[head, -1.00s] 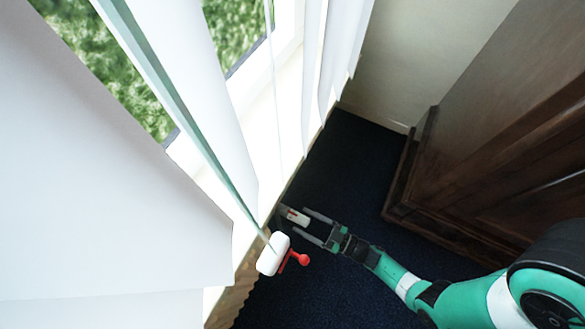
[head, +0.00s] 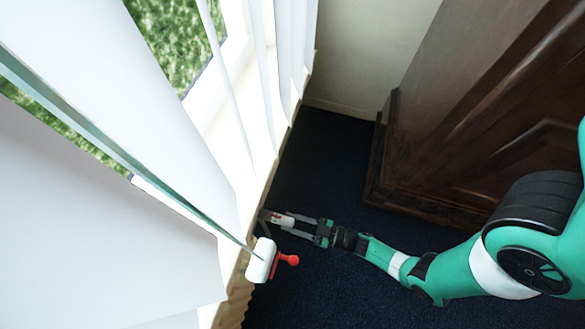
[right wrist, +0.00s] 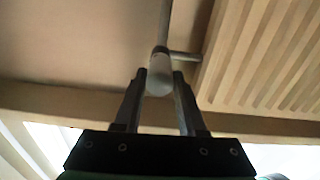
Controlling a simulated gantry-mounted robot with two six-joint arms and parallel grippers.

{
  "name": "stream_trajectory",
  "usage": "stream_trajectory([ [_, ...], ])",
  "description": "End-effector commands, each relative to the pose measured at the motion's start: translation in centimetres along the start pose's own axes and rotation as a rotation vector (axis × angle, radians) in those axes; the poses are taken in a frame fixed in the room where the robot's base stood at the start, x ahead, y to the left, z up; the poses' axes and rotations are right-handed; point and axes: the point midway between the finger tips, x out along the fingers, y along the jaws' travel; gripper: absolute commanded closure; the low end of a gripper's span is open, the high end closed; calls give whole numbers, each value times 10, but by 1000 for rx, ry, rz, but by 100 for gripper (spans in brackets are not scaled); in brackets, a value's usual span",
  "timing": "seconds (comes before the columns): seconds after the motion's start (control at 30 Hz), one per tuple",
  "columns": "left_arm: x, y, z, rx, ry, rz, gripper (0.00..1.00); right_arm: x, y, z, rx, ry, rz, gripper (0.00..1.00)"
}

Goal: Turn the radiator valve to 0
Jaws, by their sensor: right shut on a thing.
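In the right wrist view, the pale, rounded valve knob (right wrist: 160,76) sits between the fingertips (right wrist: 160,80), on a pipe with a side branch. The number markings cannot be read. My left gripper is not in view.
A white cylinder (head: 261,260) with a red knob (head: 290,260) is nearer the camera, close to my right gripper in the picture. White blind slats (head: 150,110) hang along the window. A ribbed radiator (right wrist: 265,60) is beside the valve. A dark wooden cabinet (head: 480,120) stands right; dark carpet (head: 335,165) is clear.

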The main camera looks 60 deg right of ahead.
Motion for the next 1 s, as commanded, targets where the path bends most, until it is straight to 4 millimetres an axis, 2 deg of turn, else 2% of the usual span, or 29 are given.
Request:
stream_trajectory([
  [0.37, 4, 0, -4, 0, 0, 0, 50, 0, 1, -1, 201, -4, 1, 100],
  [1.0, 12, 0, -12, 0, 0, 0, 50, 0, 1, 0, 801, -9, 2, 100],
])
